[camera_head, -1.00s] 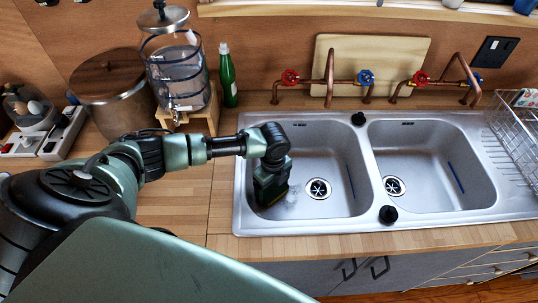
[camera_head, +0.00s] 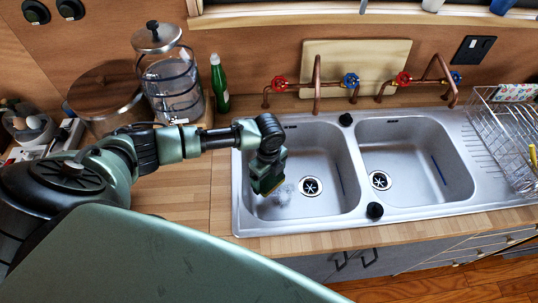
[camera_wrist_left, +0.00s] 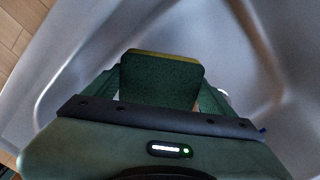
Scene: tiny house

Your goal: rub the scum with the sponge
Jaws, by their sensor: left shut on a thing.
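My left gripper (camera_head: 268,186) points down into the left basin of the steel double sink (camera_head: 240,215). In the left wrist view the gripper (camera_wrist_left: 160,95) is shut on the sponge (camera_wrist_left: 160,75), which is dark green with a yellow edge at its far side. In the head view the sponge is mostly hidden by the gripper. A pale, whitish patch of scum (camera_head: 282,197) lies on the basin floor, just below and right of the gripper and left of the drain. I cannot tell whether the sponge touches the basin floor. My right gripper is not in view.
The drain (camera_head: 311,186) is right of the scum. Copper taps (camera_head: 317,85) with red and blue handles stand behind the basins. A black knob (camera_head: 375,211) sits on the front rim. A wire rack (camera_head: 505,140) is at right; a green bottle (camera_head: 219,85) and glass dispenser (camera_head: 172,85) stand behind left.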

